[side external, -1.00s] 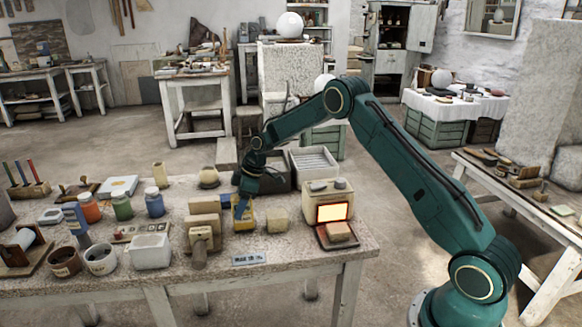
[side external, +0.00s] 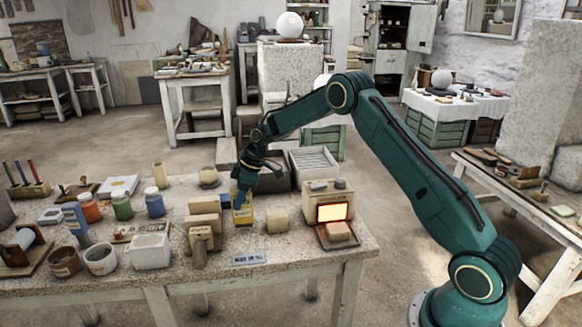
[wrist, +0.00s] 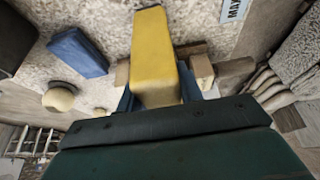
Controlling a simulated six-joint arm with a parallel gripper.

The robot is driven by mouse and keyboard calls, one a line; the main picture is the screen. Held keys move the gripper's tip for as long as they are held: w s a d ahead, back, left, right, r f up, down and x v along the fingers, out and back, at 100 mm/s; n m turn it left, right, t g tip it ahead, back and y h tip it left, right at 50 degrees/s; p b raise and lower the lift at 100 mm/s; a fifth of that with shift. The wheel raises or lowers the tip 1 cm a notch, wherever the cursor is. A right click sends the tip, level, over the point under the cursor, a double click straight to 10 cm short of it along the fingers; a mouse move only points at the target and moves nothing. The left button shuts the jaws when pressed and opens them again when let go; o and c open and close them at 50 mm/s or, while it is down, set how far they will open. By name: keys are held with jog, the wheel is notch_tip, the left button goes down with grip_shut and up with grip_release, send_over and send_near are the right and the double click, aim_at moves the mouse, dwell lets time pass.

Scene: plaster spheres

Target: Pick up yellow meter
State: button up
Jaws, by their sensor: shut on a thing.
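The yellow meter (side external: 246,216) is a small upright box on the worktable side nearest my arm, between stacked tan blocks and a pale block. My gripper (side external: 242,201) reaches down over it from above and is shut on it. In the wrist view the meter (wrist: 153,55) stretches away between the two blue fingers of my gripper (wrist: 160,98), one on each side. Its lower end appears slightly above the tabletop, though the gap is hard to make out. Its front face is partly covered by the gripper.
Tan blocks (side external: 204,205) stand close on the left, and a pale block (side external: 277,220) on the right. A small box with a glowing window (side external: 329,198) is further right. A label plate (side external: 249,258) lies in front on clear tabletop.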

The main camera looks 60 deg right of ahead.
notch_tip(320, 180, up, 18)
dwell(0.5)
jog(key=shift+r, duration=0.1)
dwell(0.5)
notch_tip(320, 180, down, 16)
jog(key=shift+r, duration=0.1)
dwell(0.6)
jog(key=shift+f, duration=2.15)
jog(key=shift+f, duration=0.15)
jog(key=o, duration=1.2)
jog(key=shift+o, duration=0.2)
